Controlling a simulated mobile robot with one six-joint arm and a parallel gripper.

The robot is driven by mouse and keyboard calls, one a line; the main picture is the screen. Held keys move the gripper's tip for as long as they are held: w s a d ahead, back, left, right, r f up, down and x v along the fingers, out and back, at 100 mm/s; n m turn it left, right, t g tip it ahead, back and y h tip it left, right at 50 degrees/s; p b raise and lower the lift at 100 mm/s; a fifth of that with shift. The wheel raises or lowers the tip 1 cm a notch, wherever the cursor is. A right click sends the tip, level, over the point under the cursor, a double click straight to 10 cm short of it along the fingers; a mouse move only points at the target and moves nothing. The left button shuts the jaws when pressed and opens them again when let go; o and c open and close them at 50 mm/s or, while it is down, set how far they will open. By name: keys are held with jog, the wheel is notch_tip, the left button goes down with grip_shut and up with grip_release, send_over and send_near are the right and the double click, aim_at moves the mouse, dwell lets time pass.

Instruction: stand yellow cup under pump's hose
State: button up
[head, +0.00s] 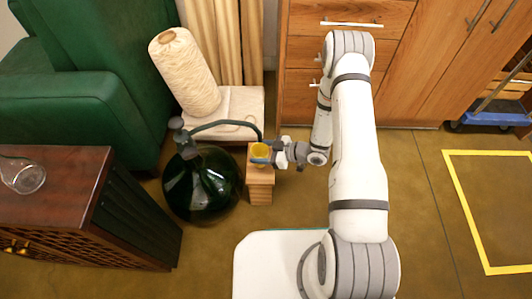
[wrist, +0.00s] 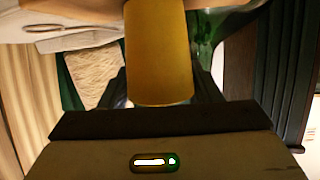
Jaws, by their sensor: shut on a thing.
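The yellow cup (head: 261,149) is in my gripper (head: 270,153), over the top of a small wooden stand (head: 260,187). I cannot tell whether its base touches the stand. In the wrist view the cup (wrist: 158,55) fills the space in front of the gripper. The pump (head: 180,138) sits on a large dark green glass bottle (head: 203,190). Its dark hose (head: 225,123) arches right and bends down at the cup's far side. Whether the hose end is directly above the cup's mouth is hard to tell.
A green armchair (head: 85,90) is at the left. A dark wooden cabinet (head: 60,180) with a glass vessel (head: 22,174) is front left. Wooden drawers (head: 300,55) are behind.

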jog(key=shift+f, duration=0.15)
jog(key=o, duration=1)
jog(key=shift+o, duration=0.2)
